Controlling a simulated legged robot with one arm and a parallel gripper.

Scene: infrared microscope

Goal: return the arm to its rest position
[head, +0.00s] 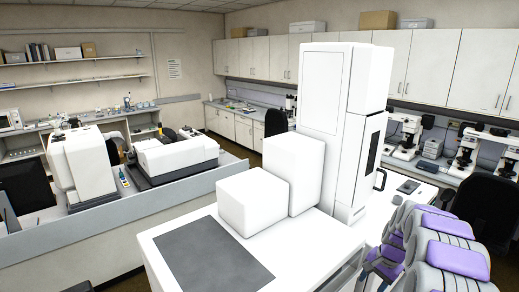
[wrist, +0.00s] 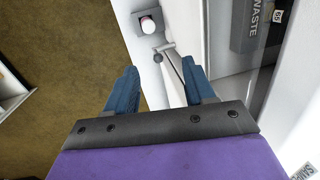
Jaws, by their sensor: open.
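My gripper (wrist: 160,68) shows in the wrist view with its two blue fingers spread apart. Nothing is held between them. Beyond the fingers is a white upright surface with a grey lever-like metal part (wrist: 168,52). In the head view, purple and grey segments of my arm (head: 440,238) are folded at the lower right, beside the white table. My gripper's fingers cannot be made out in the head view.
A white table (head: 165,238) carries a tall white instrument (head: 325,95), two white boxes (head: 252,203) and a dark mat (head: 210,250). A black chair (head: 490,205) stands behind my arm. The wrist view shows a dark panel marked WASTE (wrist: 262,22) and brown floor (wrist: 65,70).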

